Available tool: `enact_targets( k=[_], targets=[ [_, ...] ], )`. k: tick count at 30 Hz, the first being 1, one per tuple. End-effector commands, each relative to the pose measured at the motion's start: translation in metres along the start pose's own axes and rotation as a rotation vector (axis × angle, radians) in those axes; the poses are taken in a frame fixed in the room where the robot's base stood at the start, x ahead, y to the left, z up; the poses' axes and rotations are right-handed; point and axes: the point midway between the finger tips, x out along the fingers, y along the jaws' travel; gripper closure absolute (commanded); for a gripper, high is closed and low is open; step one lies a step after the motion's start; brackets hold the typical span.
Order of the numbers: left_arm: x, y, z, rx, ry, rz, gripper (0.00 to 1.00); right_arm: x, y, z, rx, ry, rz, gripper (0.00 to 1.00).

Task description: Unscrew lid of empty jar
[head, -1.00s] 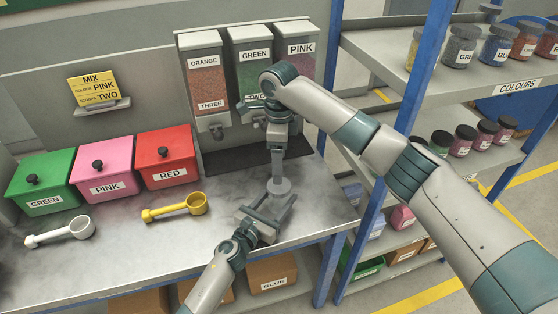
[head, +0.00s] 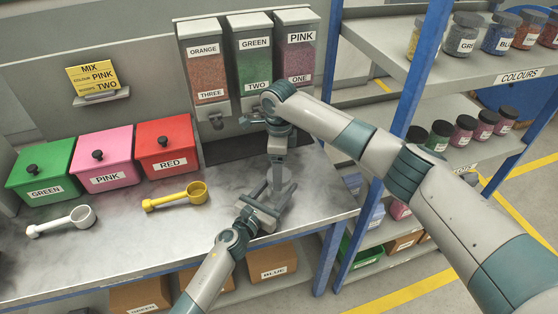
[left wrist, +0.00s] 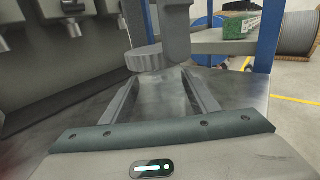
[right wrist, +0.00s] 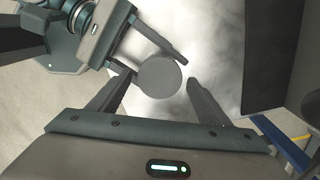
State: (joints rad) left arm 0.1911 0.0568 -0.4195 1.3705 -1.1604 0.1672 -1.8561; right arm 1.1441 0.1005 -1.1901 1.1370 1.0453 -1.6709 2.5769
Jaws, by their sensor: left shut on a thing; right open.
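A clear, empty-looking jar (left wrist: 160,98) stands upright between the fingers of my left gripper (head: 272,196), which is shut on it at the front right of the bench. Its round grey lid (right wrist: 159,77) is on top and also shows in the left wrist view (left wrist: 146,57). My right gripper (right wrist: 160,82) points down from above. It is open, with its fingertips on either side of the lid. I cannot tell whether either fingertip touches it. In the head view the right gripper and arm partly hide the lid.
Green (head: 45,172), pink (head: 105,160) and red (head: 166,146) lidded bins stand at the left. White (head: 62,222) and yellow (head: 176,196) scoops lie in front. Dispensers (head: 255,55) stand behind, above a dark mat (head: 225,150). A blue-posted shelf (head: 480,75) of jars is at the right.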

Motion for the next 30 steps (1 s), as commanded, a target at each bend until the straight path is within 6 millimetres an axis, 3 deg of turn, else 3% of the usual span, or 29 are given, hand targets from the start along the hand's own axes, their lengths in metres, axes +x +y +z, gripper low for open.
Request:
enact_targets(
  k=[12, 18, 25, 30],
  targets=[
    [-0.0001, 0.0, -0.0004, 0.0, 0.001, 0.0, 1.0, 0.0073, -0.0001, 0.0003, -0.001, -0.001, -0.001, 0.29],
    [-0.0001, 0.0, -0.0005, 0.0, 0.001, 0.0, 1.0, 0.0072, -0.0002, 0.0002, 0.0, -0.001, -0.001, 0.71],
    [-0.0002, -0.0001, -0.0005, 0.0, 0.001, 0.0, 1.0, 0.0071, -0.0003, 0.0002, -0.05, -0.001, -0.001, 0.72],
    [-0.0002, -0.0002, -0.0005, 0.0, 0.001, 0.0, 1.0, 0.0074, 0.0, -0.0001, -0.235, 0.0, 0.0, 0.72]
  ],
)
